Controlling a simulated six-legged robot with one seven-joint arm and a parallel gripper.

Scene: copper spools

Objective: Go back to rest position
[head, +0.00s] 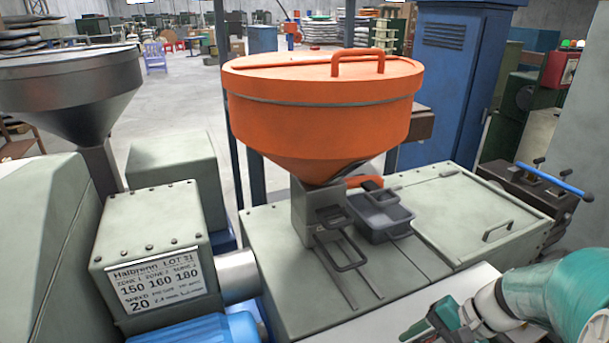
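My gripper (428,328) shows at the lower right, at the end of my teal and white arm, partly cut off by the bottom edge. It is in front of the grey-green machine (455,215) and apart from the orange hopper (320,110). Its fingers are too small and too much cut off to tell whether they are open or shut. I see nothing clearly held in it. No copper spools can be made out.
A small dark grey bin (382,222) sits on the machine top beside the hopper neck. A black loop handle (342,245) lies in front of it. A box with a printed label (160,283) stands at left, a blue cabinet (460,70) behind. A blue-handled lever (555,182) is at right.

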